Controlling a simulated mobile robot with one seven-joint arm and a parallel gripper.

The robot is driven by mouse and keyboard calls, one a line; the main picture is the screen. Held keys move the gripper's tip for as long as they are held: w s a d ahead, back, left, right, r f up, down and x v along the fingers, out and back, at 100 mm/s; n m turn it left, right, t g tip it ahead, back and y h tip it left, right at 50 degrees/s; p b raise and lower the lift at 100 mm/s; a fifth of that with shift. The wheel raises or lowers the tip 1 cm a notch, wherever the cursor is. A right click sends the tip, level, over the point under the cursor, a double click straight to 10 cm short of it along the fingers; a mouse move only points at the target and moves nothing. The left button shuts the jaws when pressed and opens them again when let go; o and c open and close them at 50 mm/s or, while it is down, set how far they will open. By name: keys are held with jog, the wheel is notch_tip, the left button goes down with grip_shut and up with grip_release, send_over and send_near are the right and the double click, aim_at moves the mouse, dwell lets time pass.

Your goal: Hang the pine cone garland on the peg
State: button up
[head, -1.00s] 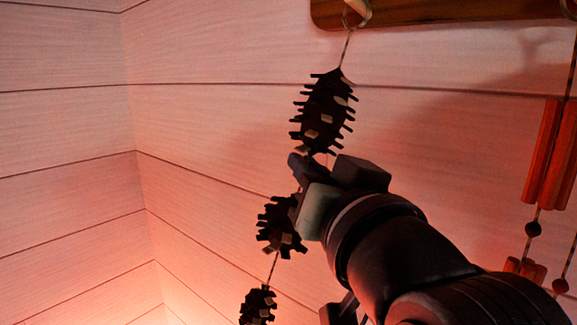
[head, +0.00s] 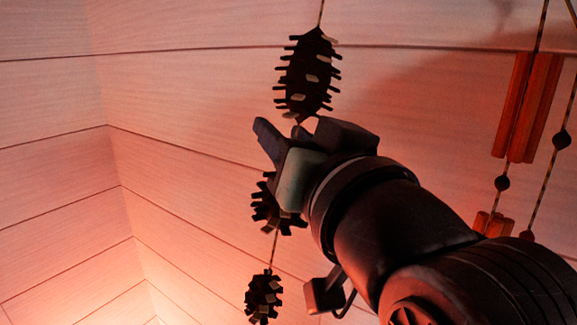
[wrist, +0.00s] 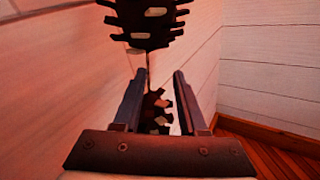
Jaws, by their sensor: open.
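The pine cone garland hangs in front of the pale wall: a string with dark, bristly cones. Its large upper cone (head: 308,76) is just above my gripper (head: 303,136) in the head view, its string running up out of the picture. A second cone (head: 272,211) is partly hidden behind my gripper, and a third (head: 263,297) hangs lower. In the wrist view, my gripper (wrist: 160,78) is open, with the large cone (wrist: 148,22) beyond its fingertips and a smaller cone (wrist: 157,110) seen between the fingers. The peg is not in view now.
Orange-red wooden pieces (head: 527,105) on strings with dark beads (head: 502,183) hang to the right of my arm. The plank wall (head: 190,100) meets a corner at left, with clear room there. A wooden floor (wrist: 270,150) shows at lower right in the wrist view.

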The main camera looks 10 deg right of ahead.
jog(key=s+d+b, duration=0.1)
jog(key=s+b, duration=0.5)
jog(key=s, duration=0.5)
jog(key=w+a+r+n+t+h, duration=0.1)
jog(key=a+r+n+t+h, duration=0.1)
jog(key=a+r+t, duration=0.3)
jog(key=shift+w+a+t, duration=0.3)
jog(key=shift+a+t, duration=1.7)
jog(key=shift+a, duration=0.45)
dwell(3.9)
